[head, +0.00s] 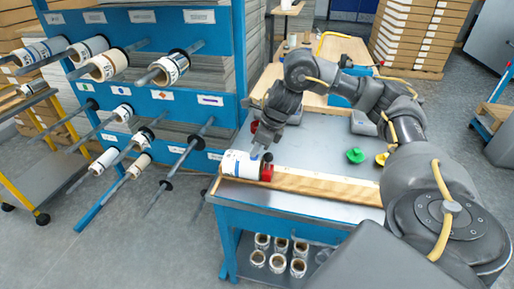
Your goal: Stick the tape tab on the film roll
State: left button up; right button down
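A film roll (238,165), white with blue print, lies on its side at the near left corner of the workbench, by a wooden strip. A red piece (267,172) sits at its right end. My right gripper (262,154) points down just above the roll's right end. Its fingertips are small and dark here, so I cannot tell whether they touch the roll or hold something. I cannot make out a tape tab. My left gripper is out of view.
The workbench (320,150) holds a wooden strip (325,185) along its front, a green piece (355,155) and a yellow piece (381,159). A blue rack (240,50) with rolls on rods stands left. Several rolls (278,262) stand on the lower shelf. The bench middle is clear.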

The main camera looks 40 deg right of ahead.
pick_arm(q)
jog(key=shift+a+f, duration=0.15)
pick_arm(e)
jog(key=shift+f, duration=0.15)
